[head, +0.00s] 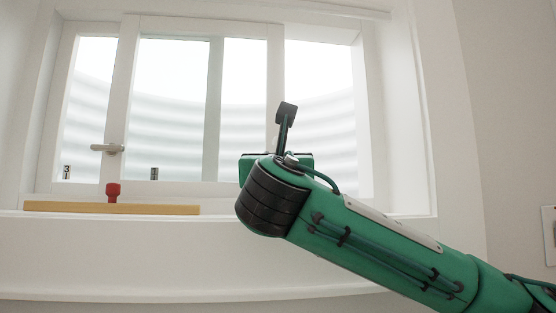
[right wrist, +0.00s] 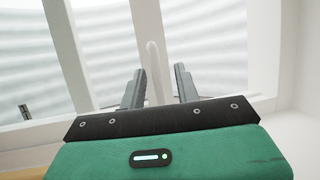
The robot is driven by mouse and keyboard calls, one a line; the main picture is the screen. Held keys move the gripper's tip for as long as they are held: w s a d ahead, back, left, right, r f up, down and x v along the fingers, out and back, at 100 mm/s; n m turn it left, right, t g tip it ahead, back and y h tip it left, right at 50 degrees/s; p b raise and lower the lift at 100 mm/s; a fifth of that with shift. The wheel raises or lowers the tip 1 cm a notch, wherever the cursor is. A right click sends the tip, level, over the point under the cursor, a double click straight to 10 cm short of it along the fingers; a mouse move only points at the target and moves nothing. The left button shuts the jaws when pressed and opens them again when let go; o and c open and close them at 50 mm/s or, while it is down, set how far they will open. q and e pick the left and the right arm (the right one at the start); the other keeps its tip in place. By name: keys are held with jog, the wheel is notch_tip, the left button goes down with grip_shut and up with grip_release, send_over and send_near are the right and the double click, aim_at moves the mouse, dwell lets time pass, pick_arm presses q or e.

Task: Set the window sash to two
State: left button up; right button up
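The white-framed window fills the upper left of the head view; its sash (head: 198,27) has a left stile with a grey lever handle (head: 107,148). A tag reading 3 (head: 67,172) is at the lower left, and another small tag (head: 154,174) is too small to read. My right arm covers the sash's lower right part, and its fingertips are hidden in the head view. In the right wrist view my right gripper (right wrist: 159,88) is open, its fingers either side of a white upright handle (right wrist: 154,62). Contact cannot be told. My left gripper is not in view.
A wooden strip (head: 150,208) lies along the left of the sill, with a red knob (head: 113,189) above it. The sill ledge (head: 130,235) below is clear. A white side wall (head: 400,110) closes the recess on the right.

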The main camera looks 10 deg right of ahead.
jog(key=shift+s+f, duration=0.2)
jog(key=shift+s, duration=0.1)
jog(key=b+v, duration=0.7)
jog(key=v, duration=0.6)
